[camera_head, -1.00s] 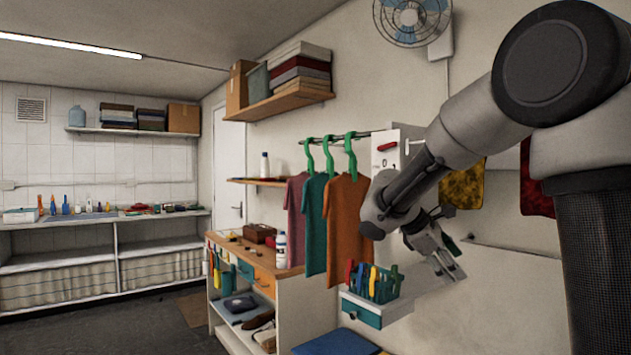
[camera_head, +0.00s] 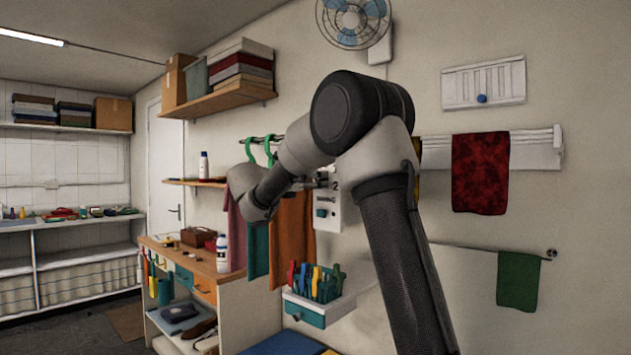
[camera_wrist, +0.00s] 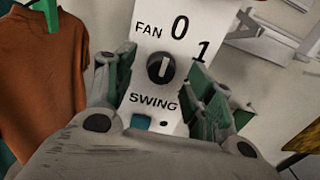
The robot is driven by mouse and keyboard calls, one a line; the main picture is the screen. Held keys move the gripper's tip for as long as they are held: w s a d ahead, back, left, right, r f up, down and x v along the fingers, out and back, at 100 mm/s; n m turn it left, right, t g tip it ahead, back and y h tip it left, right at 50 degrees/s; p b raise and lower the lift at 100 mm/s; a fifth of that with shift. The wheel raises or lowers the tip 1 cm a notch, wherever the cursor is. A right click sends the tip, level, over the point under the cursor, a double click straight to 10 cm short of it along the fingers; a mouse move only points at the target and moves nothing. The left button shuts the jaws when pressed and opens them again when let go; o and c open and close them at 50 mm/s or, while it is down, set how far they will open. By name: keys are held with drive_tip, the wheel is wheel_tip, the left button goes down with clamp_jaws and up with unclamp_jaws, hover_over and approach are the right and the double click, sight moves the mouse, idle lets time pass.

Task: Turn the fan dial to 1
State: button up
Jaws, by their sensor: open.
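The fan dial (camera_wrist: 160,68) is a round black knob with a pale pointer line on a white panel (camera_wrist: 146,38), under the word FAN. The line stands nearly upright in the wrist view, closer to the 0 than to the 1, which is at the upper right. My gripper (camera_wrist: 160,88) is open, one finger on each side of the dial, with gaps between them; depth to the knob is hard to tell. In the head view the lower panel (camera_head: 327,221) shows, but my arm hides the dial. The wall fan (camera_head: 353,20) hangs above.
A teal SWING control (camera_wrist: 141,122) lies just below the dial. An orange shirt (camera_wrist: 40,80) hangs close on the left. A rack of colored tools (camera_head: 318,284) is below the panel. A red towel (camera_head: 480,172) hangs to the right.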

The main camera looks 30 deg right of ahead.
drive_tip(key=shift+x, duration=0.9)
drive_tip(key=shift+s, duration=0.1)
drive_tip(key=c, duration=1)
drive_tip(key=shift+c, duration=0.2)
drive_tip(key=shift+m, duration=0.3)
drive_tip(key=m, duration=1.1)
